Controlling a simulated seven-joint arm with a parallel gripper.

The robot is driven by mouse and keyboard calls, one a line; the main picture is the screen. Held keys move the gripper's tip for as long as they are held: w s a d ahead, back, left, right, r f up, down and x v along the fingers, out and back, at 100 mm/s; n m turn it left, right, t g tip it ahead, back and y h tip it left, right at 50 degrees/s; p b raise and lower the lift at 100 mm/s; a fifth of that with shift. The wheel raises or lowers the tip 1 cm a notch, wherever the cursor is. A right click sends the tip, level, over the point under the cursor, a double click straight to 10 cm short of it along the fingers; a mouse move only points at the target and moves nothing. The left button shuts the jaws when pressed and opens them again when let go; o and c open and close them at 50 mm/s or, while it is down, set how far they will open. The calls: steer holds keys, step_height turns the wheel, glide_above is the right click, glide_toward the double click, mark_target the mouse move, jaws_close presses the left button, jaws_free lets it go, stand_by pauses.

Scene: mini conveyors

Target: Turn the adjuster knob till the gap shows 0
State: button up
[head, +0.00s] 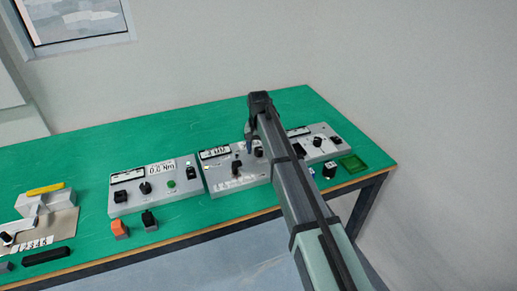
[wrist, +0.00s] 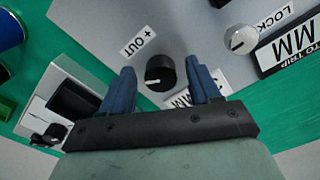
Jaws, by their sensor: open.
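In the wrist view a round black knob (wrist: 160,73) with a white pointer mark sits on a grey panel (wrist: 205,28), beside a "+ OUT" label (wrist: 138,42). My gripper (wrist: 160,68) is open, with one blue finger on each side of this knob; gaps show between fingers and knob, and I cannot tell the height. In the head view my gripper (head: 248,140) is over the middle grey unit (head: 222,181). Its display (head: 214,153) is too small to read surely. My arm hides part of the unit.
A second knob (wrist: 240,39) is by a "LOCK" label (wrist: 273,13). Another unit (head: 155,184) stands left, one more (head: 318,147) right. The green table (head: 90,150) is clear behind the units.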

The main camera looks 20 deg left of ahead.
steer(key=shift+c, duration=0.3)
steer(key=c, duration=1)
steer(key=shift+n, duration=0.3)
steer(key=n, duration=0.4)
steer(key=o, duration=1.1)
steer(key=shift+d, duration=0.1)
steer(key=shift+c, duration=0.2)
